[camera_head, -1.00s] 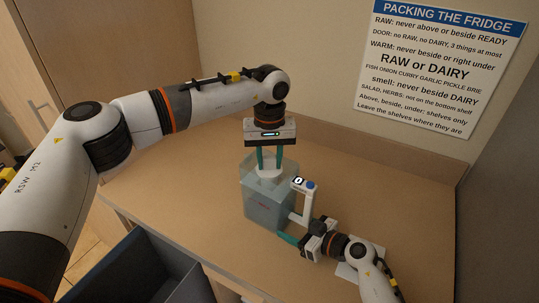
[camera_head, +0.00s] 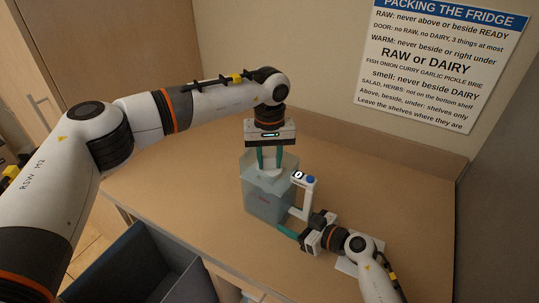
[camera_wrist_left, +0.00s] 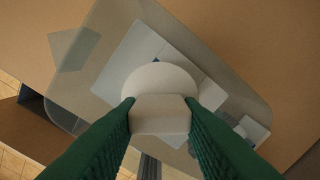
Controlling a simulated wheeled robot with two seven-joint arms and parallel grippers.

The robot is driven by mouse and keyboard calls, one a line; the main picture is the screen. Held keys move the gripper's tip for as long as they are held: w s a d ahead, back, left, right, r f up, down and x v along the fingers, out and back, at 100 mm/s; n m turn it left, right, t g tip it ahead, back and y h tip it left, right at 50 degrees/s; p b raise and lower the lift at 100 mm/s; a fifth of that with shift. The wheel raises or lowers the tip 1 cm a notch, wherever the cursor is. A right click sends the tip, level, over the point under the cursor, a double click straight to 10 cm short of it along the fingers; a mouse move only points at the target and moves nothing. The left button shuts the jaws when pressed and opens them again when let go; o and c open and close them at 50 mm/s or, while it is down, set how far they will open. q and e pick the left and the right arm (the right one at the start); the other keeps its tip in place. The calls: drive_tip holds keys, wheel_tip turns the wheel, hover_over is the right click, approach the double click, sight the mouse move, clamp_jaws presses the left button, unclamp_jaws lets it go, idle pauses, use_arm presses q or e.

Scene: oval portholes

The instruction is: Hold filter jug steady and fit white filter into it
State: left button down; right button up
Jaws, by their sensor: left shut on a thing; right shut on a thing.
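The clear bluish filter jug (camera_head: 262,203) stands upright on the counter. Its white handle (camera_head: 307,197) faces right. My left gripper (camera_head: 270,162) points straight down at the jug's open top and is shut on the white filter (camera_head: 269,172). In the left wrist view the filter (camera_wrist_left: 160,113) sits between the green fingers (camera_wrist_left: 160,112), over the jug's opening (camera_wrist_left: 95,85). I cannot tell whether it is fully seated. My right gripper (camera_head: 298,229) is low at the jug's right side, shut on the handle; its grip is partly hidden.
The wooden counter (camera_head: 400,190) is clear on the right and behind the jug. A dark open bin (camera_head: 130,262) stands below its front edge. A sign (camera_head: 440,62) hangs on the back wall. A white sheet (camera_head: 345,265) lies under my right arm.

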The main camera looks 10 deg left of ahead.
use_arm(q)
drive_tip(key=shift+f, duration=0.95)
drive_tip(key=c, duration=0.9)
unclamp_jaws()
drive_tip(key=shift+r, duration=0.1)
drive_tip(key=shift+r, duration=2.7)
use_arm(e)
drive_tip(key=o, duration=0.8)
